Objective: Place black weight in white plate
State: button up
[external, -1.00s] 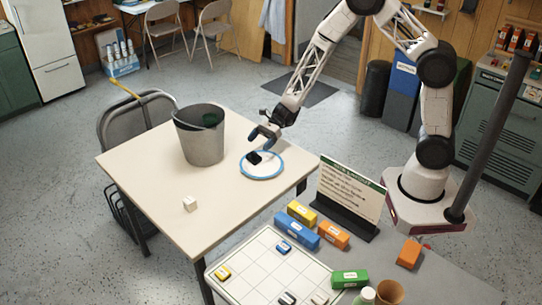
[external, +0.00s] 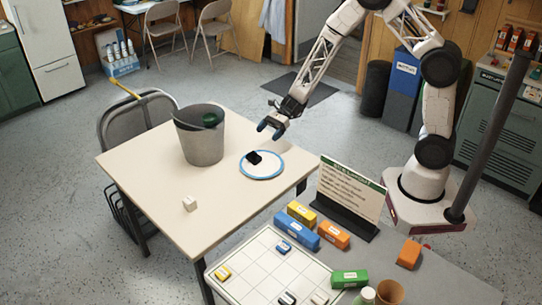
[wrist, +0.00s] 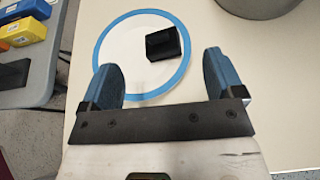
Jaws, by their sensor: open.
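The black weight (external: 254,157) rests on the white plate (external: 268,170), which has a blue rim and lies on the cream table. In the wrist view the black weight (wrist: 164,44) sits on the right part of the white plate (wrist: 122,48), inside the blue rim. My gripper (external: 271,129) is open and empty, raised above the table just beyond the plate and apart from the weight. In the wrist view its two blue fingers (wrist: 162,75) are spread wide, with nothing between them; the left one covers part of the plate's near edge.
A grey bucket (external: 203,145) with something dark green inside stands left of the plate. A sign (external: 350,190) and several coloured boxes stand on the grey table at right.

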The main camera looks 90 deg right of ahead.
jog(key=s+a+r+n+g+h, duration=0.1)
jog(key=s+a+r+n+g, duration=0.7)
jog(key=s+a+r+n, duration=0.8)
jog(key=s+a+r+n+h, duration=0.2)
jog(key=s+r+n+h, duration=0.2)
jog(key=s, duration=0.6)
jog(key=s+a+r+n+t+h, duration=0.1)
jog(key=s+r+n+h, duration=0.3)
jog(key=s+r, duration=0.5)
jog(key=shift+s+a+n+h, duration=0.4)
jog(key=shift+s+a+n, duration=0.35)
jog(key=shift+n, duration=0.65)
jog(key=shift+d, duration=0.1)
